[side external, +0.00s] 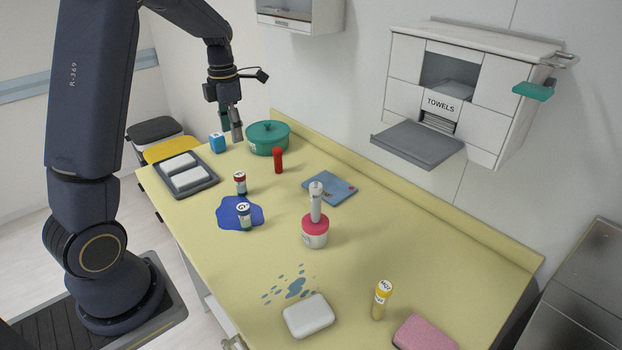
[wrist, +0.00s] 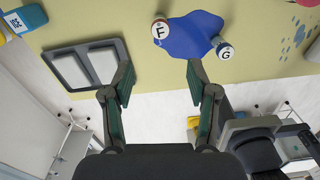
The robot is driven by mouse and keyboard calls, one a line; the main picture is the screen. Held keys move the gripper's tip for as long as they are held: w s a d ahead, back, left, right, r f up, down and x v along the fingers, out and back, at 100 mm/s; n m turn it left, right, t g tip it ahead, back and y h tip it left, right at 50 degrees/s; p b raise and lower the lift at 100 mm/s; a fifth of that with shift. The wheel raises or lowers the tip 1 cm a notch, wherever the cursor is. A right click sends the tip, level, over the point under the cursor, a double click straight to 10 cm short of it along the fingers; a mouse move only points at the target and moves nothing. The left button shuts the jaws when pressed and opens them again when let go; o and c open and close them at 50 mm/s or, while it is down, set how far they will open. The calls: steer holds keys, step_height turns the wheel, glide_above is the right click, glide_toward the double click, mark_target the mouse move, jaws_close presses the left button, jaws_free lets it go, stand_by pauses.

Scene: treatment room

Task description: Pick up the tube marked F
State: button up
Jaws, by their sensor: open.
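The tube marked F (wrist: 160,28) shows its white, lettered cap top with a dark red rim in the wrist view, at the edge of a blue patch. In the side view, what appears to be the same tube (side external: 240,183) stands upright just beyond the patch; its letter is hard to read there. My gripper (side external: 232,132) is high over the far left end of the table, near the green pot. In the wrist view its fingers (wrist: 160,78) are spread with nothing between them, and the tube lies beyond the gap, apart from them.
A tube marked G (wrist: 222,48) stands close by, on the blue patch (side external: 228,206). A tray (wrist: 62,72) with two white blocks, a blue box (side external: 217,143), the green pot (side external: 268,138) and a red object (side external: 278,160) are nearby. A yellow tube (side external: 381,300) stands in front.

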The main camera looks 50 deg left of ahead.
mark_target(239, 174)
step_height(239, 174, down, 17)
steer(key=shift+r, duration=0.1)
stand_by(0.4)
steer(key=shift+c, duration=0.2)
jaws_close()
steer(key=shift+r, duration=0.1)
